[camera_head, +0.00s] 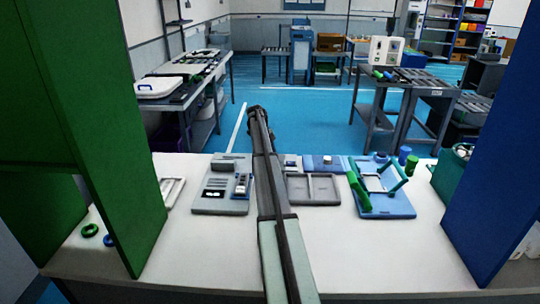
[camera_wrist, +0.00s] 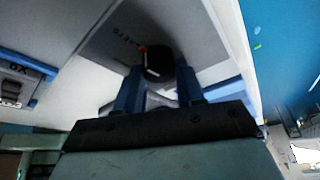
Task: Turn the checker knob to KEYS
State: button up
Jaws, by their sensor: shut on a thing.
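The checker knob (camera_wrist: 156,62) is round and black with a small red mark, on a grey panel (camera_wrist: 197,25) in the wrist view. Dark lettering is printed on the panel beside the red mark, upside down and too blurred to read surely. My gripper (camera_wrist: 159,78) reaches the knob with two blue fingers, one on each side, and is shut on it. The fingers hide part of the knob's side. In the head view, my arm runs up the middle of the picture and I cannot make out the gripper or the knob behind it.
In the head view, a grey panel device (camera_head: 217,190) stands left of my arm. A grey tray (camera_head: 322,190) and a blue fixture with green handles (camera_head: 390,204) stand to the right. A green wall (camera_head: 95,130) and a blue wall (camera_head: 500,140) flank the white table (camera_head: 350,255).

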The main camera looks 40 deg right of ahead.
dwell(0.5)
jog(key=o, duration=1)
jog(key=shift+r, duration=0.1)
jog(key=v, duration=1.3)
jog(key=shift+w+r, duration=0.1)
jog(key=shift+r, duration=0.2)
